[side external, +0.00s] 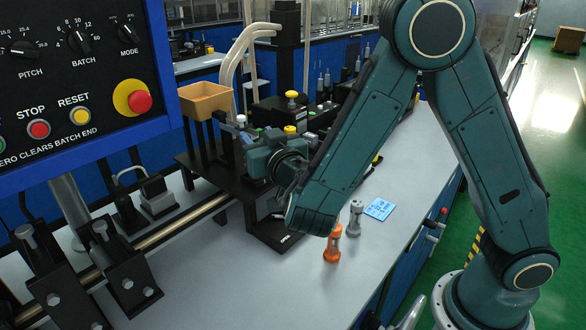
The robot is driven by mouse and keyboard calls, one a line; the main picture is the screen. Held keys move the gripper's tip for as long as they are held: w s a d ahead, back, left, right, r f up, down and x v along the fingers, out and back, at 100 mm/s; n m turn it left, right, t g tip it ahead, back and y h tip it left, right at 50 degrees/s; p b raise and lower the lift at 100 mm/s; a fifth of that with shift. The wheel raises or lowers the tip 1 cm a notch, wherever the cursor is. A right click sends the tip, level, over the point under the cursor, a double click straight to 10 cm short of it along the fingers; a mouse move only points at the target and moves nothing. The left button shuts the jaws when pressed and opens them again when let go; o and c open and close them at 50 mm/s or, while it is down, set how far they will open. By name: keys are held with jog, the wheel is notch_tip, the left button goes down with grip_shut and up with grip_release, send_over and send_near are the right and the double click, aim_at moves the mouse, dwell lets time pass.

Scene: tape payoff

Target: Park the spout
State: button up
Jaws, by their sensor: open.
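My gripper (236,131) is at the left end of my arm, above the black stand in the middle of the picture. It is open, and its fingers are small and partly lost against the dark parts behind. It is just right of the tan open-topped bin (206,101). I cannot clearly pick out the spout; it may be among the dark parts around the gripper or hidden by my wrist. I cannot tell whether the fingers touch anything.
An orange bottle-shaped piece (333,244) and a grey one (354,217) stand on the grey bench (235,290), near a blue card (379,208). A control panel (75,80) fills the upper left. Black clamps and a metal rod (170,231) line the left. The front bench is clear.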

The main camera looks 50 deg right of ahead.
aim_at(243, 120)
jog(key=x, duration=1.3)
jog(key=shift+w+d, duration=0.1)
jog(key=shift+c, duration=0.2)
grip_shut()
